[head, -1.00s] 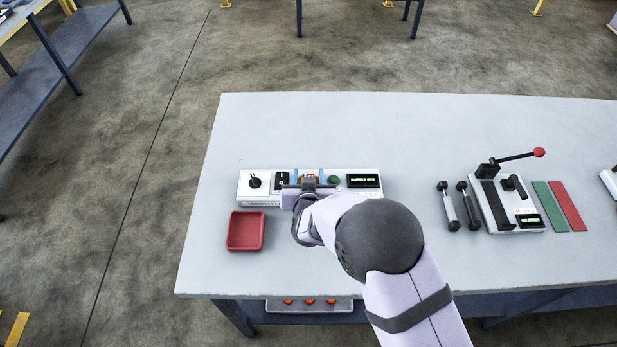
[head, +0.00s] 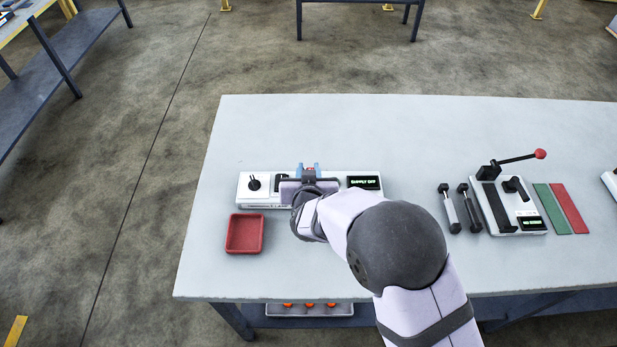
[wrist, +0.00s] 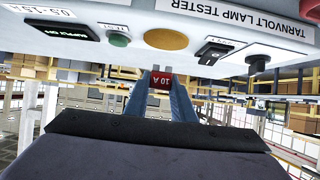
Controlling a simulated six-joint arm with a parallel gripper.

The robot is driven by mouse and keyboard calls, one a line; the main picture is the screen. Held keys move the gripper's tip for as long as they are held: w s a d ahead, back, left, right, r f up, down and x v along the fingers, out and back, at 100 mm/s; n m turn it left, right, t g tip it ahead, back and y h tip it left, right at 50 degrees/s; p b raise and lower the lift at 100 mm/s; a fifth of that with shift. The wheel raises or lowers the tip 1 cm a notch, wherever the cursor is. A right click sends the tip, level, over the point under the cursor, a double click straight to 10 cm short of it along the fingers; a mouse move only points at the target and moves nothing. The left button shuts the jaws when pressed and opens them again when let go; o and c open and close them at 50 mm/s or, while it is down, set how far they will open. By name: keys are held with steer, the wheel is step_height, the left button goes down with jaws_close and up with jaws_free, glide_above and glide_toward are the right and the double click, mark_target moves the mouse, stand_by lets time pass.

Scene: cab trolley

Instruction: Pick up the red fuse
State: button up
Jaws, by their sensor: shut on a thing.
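The red fuse (wrist: 161,80), marked "10 A", sits between the blue fingertips of my gripper (wrist: 161,88) in the wrist view. The gripper is shut on it. In the head view a small bit of the red fuse (head: 310,170) shows between the fingertips of my gripper (head: 309,168). The white lamp tester panel (head: 228,188) lies behind and below the gripper. In the wrist view the tester panel (wrist: 120,15) shows above the fuse, with an orange round part (wrist: 166,39) on it. The fuse appears apart from the panel.
A red tray (head: 245,248) stands at the left front of the table (head: 420,130). To the right are two dark-ended cylinders (head: 460,208) and a lever device (head: 505,215). The table's back is clear.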

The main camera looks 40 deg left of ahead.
step_height(320, 180, up, 6)
steer(key=shift+r, duration=0.25)
steer(key=shift+f, duration=0.1)
